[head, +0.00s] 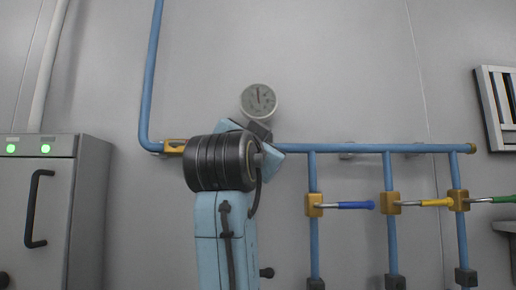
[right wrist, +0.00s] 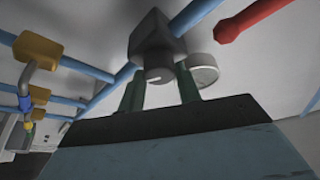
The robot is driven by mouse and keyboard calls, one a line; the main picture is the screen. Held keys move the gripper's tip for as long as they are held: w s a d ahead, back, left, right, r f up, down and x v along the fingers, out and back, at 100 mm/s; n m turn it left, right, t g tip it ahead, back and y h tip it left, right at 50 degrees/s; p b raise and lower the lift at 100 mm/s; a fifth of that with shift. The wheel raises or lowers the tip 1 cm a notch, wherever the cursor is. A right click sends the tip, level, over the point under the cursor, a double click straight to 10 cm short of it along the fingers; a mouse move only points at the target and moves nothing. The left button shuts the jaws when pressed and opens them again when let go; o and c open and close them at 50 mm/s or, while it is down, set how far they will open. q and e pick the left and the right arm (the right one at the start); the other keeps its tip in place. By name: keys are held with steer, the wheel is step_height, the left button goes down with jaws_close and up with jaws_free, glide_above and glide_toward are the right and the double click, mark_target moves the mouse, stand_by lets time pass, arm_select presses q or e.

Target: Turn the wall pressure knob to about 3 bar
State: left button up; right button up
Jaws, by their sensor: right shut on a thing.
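The round white pressure gauge (head: 259,101) is on the wall above the blue pipe in the head view; its dark needle points roughly upward, but the scale is too small to read. A grey regulator body (head: 259,130) sits below it, partly hidden by my right arm. In the right wrist view, the regulator (right wrist: 155,37) carries a round grey knob (right wrist: 158,74), with the gauge (right wrist: 203,71) beside it. My right gripper (right wrist: 158,84) has a green finger on each side of the knob and is shut on it. My left gripper is not in view.
A blue pipe (head: 345,149) runs across the wall, with branches and valves with blue (head: 356,205), yellow (head: 437,202) and green (head: 504,199) handles at right. A grey cabinet (head: 84,215) stands at left. A red part (right wrist: 262,18) shows near the regulator.

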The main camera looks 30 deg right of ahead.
steer(key=shift+m+g, duration=0.4)
steer(key=shift+m, duration=0.4)
steer(key=o, duration=1)
steer(key=b+v, duration=0.4)
steer(key=v, duration=0.9)
steer(key=shift+f+b, duration=0.2)
steer(key=shift+b, duration=0.15)
